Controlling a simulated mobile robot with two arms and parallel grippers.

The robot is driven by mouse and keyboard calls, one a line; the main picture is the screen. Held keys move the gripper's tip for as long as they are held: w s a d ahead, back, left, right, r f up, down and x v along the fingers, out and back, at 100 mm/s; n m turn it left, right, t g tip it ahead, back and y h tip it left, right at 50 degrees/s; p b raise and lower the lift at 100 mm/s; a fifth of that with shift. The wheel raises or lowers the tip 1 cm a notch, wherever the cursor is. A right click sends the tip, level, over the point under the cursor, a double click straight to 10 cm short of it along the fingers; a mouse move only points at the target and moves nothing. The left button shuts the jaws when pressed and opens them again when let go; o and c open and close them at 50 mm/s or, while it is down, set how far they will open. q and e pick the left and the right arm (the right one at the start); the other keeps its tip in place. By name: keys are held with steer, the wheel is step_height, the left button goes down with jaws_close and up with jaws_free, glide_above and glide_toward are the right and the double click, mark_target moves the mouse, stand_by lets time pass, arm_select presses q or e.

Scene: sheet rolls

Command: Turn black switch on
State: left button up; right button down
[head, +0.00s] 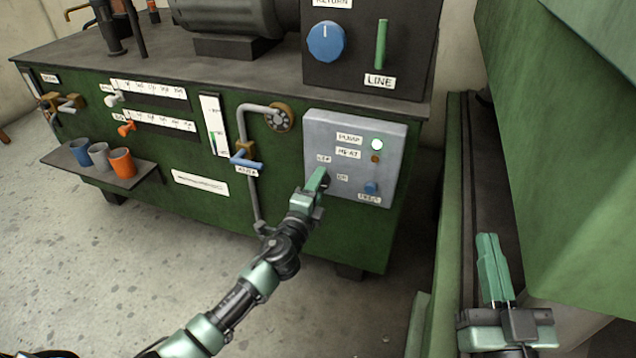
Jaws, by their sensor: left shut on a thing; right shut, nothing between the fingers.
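A grey control panel (398,150) is fixed to the front of the green machine. My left gripper (318,177) is at the panel's lower left, its green fingers shut on the black switch (325,181). The fingers hide most of the switch, so I cannot tell which way it points. Small labels sit to its left and right. On the panel, the lamp beside PUMP (377,144) glows pale green-white, and the lamp below it (375,159) is dull brown. My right gripper (490,262) is shut and empty, at the lower right, away from the panel.
A blue knob (371,188) is at the panel's lower right. A pipe with a blue-handled valve (246,162) runs just left of the panel. A black box with a large blue dial (326,41) stands above. Another green machine (570,130) is close on the right. The floor at left is open.

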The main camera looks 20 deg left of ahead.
arm_select(q)
steer(key=shift+m, duration=0.6)
arm_select(e)
steer(key=shift+w+f+g, duration=0.15)
steer(key=shift+f+g, duration=0.25)
steer(key=shift+f, duration=0.3)
arm_select(q)
steer(key=shift+f, duration=0.1)
steer(key=o, duration=1.4)
steer(key=shift+c, duration=0.2)
steer(key=s+p, duration=0.1)
steer(key=s, duration=0.7)
arm_select(e)
steer(key=f+g, duration=0.2)
steer(key=f, duration=0.1)
steer(key=f+h, duration=0.1)
steer(key=f, duration=0.1)
steer(key=shift+w+d+g, duration=0.1)
steer(key=shift+d+g, duration=0.25)
steer(key=shift+g, duration=0.05)
